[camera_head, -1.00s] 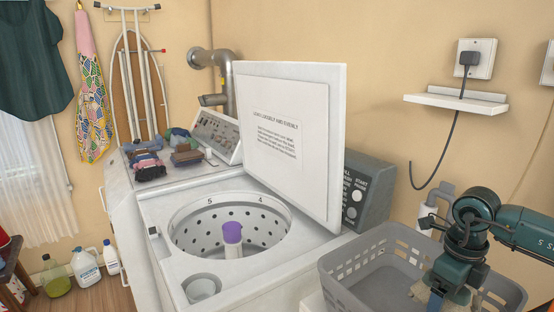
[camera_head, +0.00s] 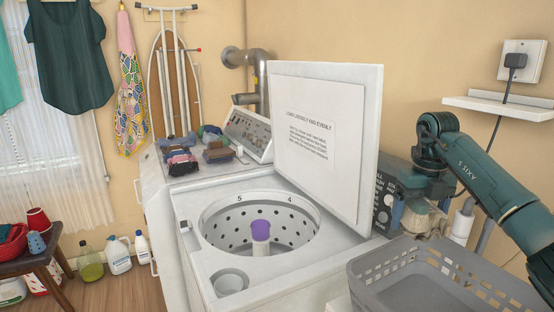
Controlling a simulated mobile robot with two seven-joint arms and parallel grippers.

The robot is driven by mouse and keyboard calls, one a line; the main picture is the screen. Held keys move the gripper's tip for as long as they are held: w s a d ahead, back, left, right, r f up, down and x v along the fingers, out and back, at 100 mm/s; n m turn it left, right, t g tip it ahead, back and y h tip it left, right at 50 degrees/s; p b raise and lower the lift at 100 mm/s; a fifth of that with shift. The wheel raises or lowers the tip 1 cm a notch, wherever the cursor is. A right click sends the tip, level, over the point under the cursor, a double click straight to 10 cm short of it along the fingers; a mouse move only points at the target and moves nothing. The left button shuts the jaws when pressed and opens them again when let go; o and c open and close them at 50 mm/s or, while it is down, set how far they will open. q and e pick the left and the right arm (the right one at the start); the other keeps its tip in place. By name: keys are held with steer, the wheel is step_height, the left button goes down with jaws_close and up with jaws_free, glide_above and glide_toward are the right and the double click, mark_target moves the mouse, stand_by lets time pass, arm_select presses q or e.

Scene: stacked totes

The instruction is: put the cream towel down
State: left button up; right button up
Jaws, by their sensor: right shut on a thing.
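My right gripper (camera_head: 408,209) is at the right of the picture, beside the raised washer lid and above the back left of the grey laundry basket. It is shut on a small bunched cream towel (camera_head: 426,224), which hangs just clear of the basket's rim. Part of the towel is hidden by the gripper. The open top-loading washer (camera_head: 196,236) stands in the middle; its perforated drum (camera_head: 228,229) with a purple-topped post looks empty of cloth. My left gripper is not in view.
The upright lid (camera_head: 370,130) stands between the drum and my right arm. The grey basket (camera_head: 375,270) is at lower right, its visible floor bare. Folded dark cloths (camera_head: 183,160) lie on the neighbouring machine. A wall shelf (camera_head: 500,108) is above my arm.

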steer(key=shift+w+a+f+m, duration=0.2)
steer(key=shift+w+f+m, duration=0.45)
steer(key=shift+f+m, duration=0.3)
steer(key=shift+w+d+f+n, duration=0.1)
steer(key=shift+n, duration=0.15)
steer(key=n, duration=0.3)
steer(key=shift+d+f+n, duration=0.1)
steer(key=shift+n, duration=0.3)
steer(key=n, duration=0.5)
steer(key=shift+f, duration=0.15)
steer(key=n, duration=0.6)
steer(key=shift+d+f, duration=0.15)
steer(key=shift+f, duration=0.05)
steer(key=n, duration=0.5)
steer(key=shift+d+f, duration=0.1)
steer(key=s+a+r+n, duration=0.1)
steer(key=s+a+n, duration=0.3)
steer(key=a, duration=0.6)
steer(key=s+a+r+n, duration=0.1)
steer(key=s+a+n, duration=0.1)
steer(key=a+n, duration=0.5)
steer(key=s+a+f+n, duration=0.3)
steer(key=s+f, duration=0.2)
steer(key=s, duration=0.3)
steer(key=s+a+f+n, duration=0.2)
steer(key=s+a+f, duration=0.2)
steer(key=s+f, duration=0.2)
steer(key=shift+s+n, duration=0.4)
steer(key=shift+s, duration=0.85)
